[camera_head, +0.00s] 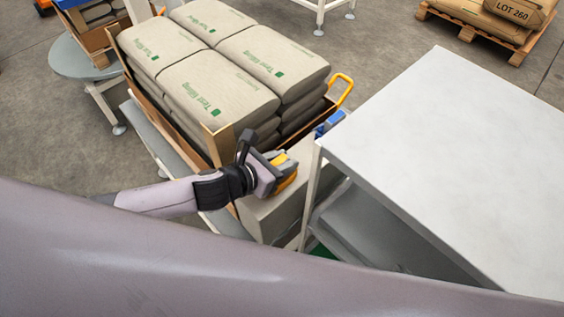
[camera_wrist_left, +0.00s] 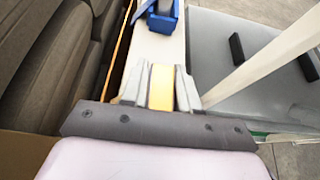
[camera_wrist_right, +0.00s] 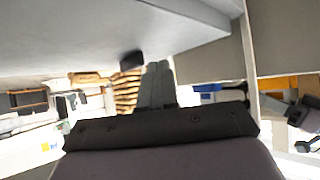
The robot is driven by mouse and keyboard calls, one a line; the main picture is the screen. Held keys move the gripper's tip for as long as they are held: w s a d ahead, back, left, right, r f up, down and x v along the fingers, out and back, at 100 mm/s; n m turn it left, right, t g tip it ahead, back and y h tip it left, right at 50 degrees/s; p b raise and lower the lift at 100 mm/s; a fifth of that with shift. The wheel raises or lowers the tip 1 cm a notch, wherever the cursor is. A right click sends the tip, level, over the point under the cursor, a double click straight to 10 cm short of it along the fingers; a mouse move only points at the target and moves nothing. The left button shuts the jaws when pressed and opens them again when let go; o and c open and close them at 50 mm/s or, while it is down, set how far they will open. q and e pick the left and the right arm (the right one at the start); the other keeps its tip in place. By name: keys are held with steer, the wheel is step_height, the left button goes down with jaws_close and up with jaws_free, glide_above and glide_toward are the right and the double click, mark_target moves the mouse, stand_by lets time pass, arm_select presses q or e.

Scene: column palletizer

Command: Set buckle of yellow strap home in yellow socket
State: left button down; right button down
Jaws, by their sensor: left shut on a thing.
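My left gripper (camera_head: 284,173) is shut on a yellow piece, which looks like the buckle of the yellow strap. In the left wrist view the yellow piece (camera_wrist_left: 162,88) fills the gap between the two grey fingers. It is over the pale beam (camera_head: 268,214) beside the stacked sacks; I cannot tell whether it touches the beam. I cannot make out a separate yellow socket; it may be hidden under the gripper. A yellow loop (camera_head: 343,88) stands at the load's far corner. My right gripper (camera_wrist_right: 156,84) shows only in its wrist view, with its fingers together and nothing visible between them.
A blue fitting (camera_head: 331,122) sits farther along the beam, also seen in the left wrist view (camera_wrist_left: 160,18). Stacked sacks (camera_head: 215,85) rise left of the beam. A large white-topped table (camera_head: 455,150) stands close on the right, its leg near my left gripper.

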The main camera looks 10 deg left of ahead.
arm_select(q)
steer(key=shift+f, duration=0.15)
steer(key=c, duration=0.8)
jaws_free()
steer(key=shift+c, duration=0.2)
steer(key=shift+r, duration=0.25)
steer(key=p+v, duration=0.1)
steer(key=v, duration=1.1)
steer(key=shift+d+f, duration=0.1)
